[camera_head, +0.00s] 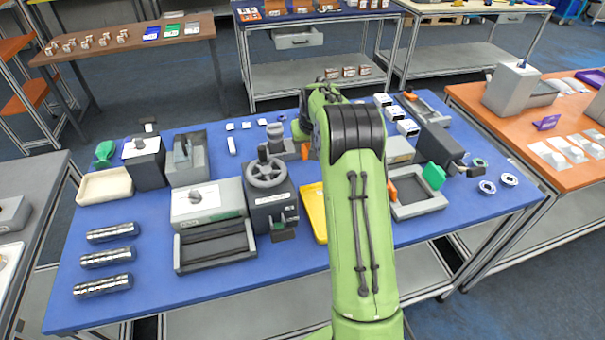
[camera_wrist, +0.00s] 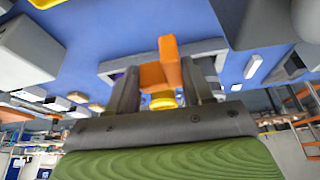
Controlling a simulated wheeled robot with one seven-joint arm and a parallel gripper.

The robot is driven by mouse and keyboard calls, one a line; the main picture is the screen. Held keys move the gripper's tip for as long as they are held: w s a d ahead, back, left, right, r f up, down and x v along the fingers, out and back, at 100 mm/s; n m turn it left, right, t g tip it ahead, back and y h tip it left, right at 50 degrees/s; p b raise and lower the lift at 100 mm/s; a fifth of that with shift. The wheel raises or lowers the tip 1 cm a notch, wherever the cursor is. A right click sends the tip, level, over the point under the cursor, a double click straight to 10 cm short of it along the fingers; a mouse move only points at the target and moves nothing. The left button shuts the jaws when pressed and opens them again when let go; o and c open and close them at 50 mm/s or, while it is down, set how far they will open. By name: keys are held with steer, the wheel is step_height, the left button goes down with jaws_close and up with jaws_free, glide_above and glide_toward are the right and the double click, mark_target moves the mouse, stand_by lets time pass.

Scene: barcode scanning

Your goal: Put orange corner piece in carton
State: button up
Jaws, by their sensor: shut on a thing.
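In the wrist view my gripper (camera_wrist: 164,85) is shut on an orange corner piece (camera_wrist: 160,68), which sticks out beyond the dark fingers. The piece is off the blue table, in front of a light grey tray (camera_wrist: 207,47) that it partly hides. In the head view my green arm hides the gripper. A small orange patch (camera_head: 305,151) shows at the arm's left edge; I cannot tell if it is the held piece. I cannot tell for sure which container is the carton; a cream open box (camera_head: 101,188) stands at the table's left edge.
The blue table (camera_head: 150,228) is crowded with grey machines. A handwheel device (camera_head: 267,174) and a yellow tray (camera_head: 312,208) lie left of my arm. A grey tray (camera_head: 432,205) and a dark machine (camera_head: 440,146) stand right of it. Metal cylinders (camera_head: 108,257) lie front left.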

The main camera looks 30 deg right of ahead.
mark_target(306, 175)
step_height(306, 175, down, 11)
steer(key=shift+r+b, duration=0.2)
steer(key=shift+b, duration=0.25)
steer(key=o, duration=1)
steer(key=shift+r, duration=0.1)
